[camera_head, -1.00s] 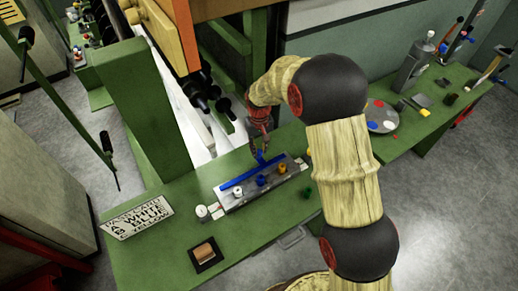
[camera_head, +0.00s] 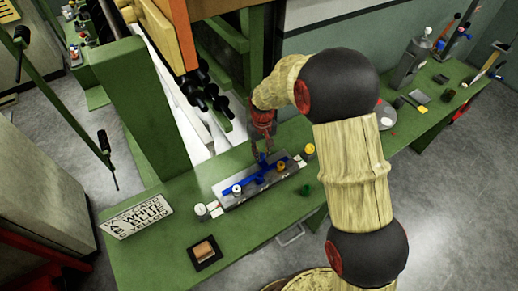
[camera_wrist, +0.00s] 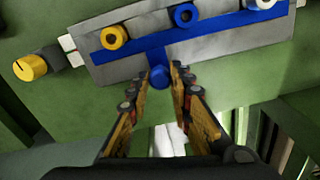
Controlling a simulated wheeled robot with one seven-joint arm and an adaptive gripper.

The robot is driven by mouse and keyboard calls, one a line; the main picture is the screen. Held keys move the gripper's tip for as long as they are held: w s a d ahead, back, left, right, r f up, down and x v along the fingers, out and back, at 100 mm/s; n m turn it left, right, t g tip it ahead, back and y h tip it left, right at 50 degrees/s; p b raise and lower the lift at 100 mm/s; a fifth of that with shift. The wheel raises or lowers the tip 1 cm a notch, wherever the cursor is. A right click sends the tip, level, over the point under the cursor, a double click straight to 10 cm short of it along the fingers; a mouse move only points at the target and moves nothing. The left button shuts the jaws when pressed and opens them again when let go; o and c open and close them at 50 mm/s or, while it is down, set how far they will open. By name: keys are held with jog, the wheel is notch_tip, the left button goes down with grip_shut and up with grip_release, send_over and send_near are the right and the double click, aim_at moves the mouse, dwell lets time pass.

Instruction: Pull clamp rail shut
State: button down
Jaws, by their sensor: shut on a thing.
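The clamp rail is a blue bar (camera_head: 232,188) lying along a grey fixture (camera_head: 238,201) on the green bench. In the wrist view, the blue rail (camera_wrist: 215,38) runs right beside a yellow spool (camera_wrist: 114,37), a blue spool (camera_wrist: 185,15) and a white spool (camera_wrist: 262,3); whether it touches them I cannot tell. A short blue stem ends in a round blue knob (camera_wrist: 160,77). My gripper (camera_wrist: 164,72) is shut on this knob, one finger on each side. In the head view my gripper (camera_head: 262,150) is at the rail's back side.
A lettered card (camera_head: 137,216) and a dark tray with a tan block (camera_head: 204,250) lie on the bench at the left. A white cylinder (camera_head: 201,211) and a yellow knob (camera_head: 309,150) flank the fixture. Black machine parts (camera_head: 205,88) hang behind.

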jog(key=shift+s+f, duration=0.1)
jog(key=shift+s, duration=0.05)
jog(key=c, duration=1.6)
grip_release()
jog(key=shift+d, duration=0.1)
notch_tip(320, 180, up, 12)
jog(key=shift+r, duration=0.1)
